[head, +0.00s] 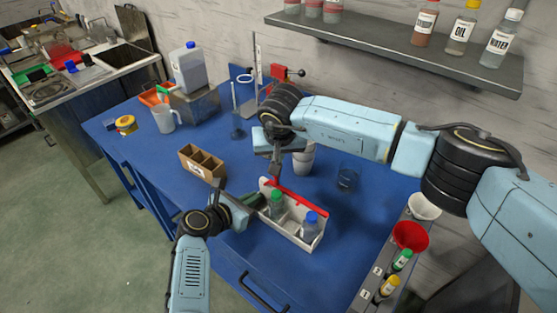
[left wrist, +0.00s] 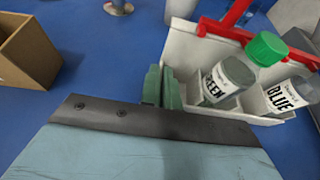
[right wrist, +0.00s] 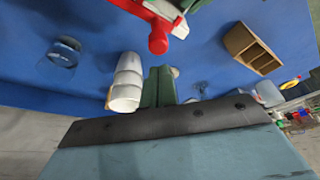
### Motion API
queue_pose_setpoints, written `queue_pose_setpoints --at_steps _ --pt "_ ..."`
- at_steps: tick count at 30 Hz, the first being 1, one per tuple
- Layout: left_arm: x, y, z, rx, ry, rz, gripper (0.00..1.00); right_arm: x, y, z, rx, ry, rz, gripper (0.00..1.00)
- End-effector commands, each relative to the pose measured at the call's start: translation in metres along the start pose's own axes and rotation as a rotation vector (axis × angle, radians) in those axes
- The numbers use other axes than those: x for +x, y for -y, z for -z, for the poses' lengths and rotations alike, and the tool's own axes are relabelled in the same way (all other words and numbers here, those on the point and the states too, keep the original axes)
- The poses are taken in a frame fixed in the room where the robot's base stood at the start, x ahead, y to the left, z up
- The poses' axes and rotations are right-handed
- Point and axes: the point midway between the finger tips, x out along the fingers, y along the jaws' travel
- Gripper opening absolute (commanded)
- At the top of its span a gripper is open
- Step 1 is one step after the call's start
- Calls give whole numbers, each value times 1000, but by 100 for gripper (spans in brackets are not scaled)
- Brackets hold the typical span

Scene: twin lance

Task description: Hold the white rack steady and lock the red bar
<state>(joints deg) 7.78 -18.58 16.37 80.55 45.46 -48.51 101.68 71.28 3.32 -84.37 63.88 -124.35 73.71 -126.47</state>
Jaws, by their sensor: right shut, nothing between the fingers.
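The white rack (head: 292,234) stands on the blue table and holds a green-capped bottle (head: 277,203) and a blue-capped bottle (head: 309,224). The red bar (head: 300,194) runs along the rack's far side, behind the bottles; whether it is locked cannot be seen. In the left wrist view the rack (left wrist: 185,50) is right at my left gripper (left wrist: 161,85), whose fingers are closed on its end wall. My right gripper (head: 275,168) is shut and empty above the bar's left end. In the right wrist view the bar's red knob (right wrist: 158,43) is just beyond the fingertips (right wrist: 158,85).
A cardboard divider box (head: 202,162) stands left of the rack. White cups (head: 303,160) and a clear beaker (head: 347,178) stand behind it. A tube holder with a red funnel (head: 409,235) is at the right edge. A shelf of bottles (head: 400,45) hangs above.

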Motion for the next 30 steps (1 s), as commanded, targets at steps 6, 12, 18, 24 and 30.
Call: queue_pose_setpoints --at_steps 6,12,18,24,30 --pt "0 0 0 0 0 -1 0 4 0 19 1 -3 -1 0" --pt "0 0 0 0 0 -1 0 -22 -1 21 -3 -6 0 0" --pt "0 0 0 0 0 0 0 -59 -1 21 -2 -6 0 0" --pt "0 0 0 -1 0 1 0 -87 -1 20 -1 -4 0 0" --pt "0 1 0 -1 0 1 0 -95 -1 19 1 -2 -2 0"
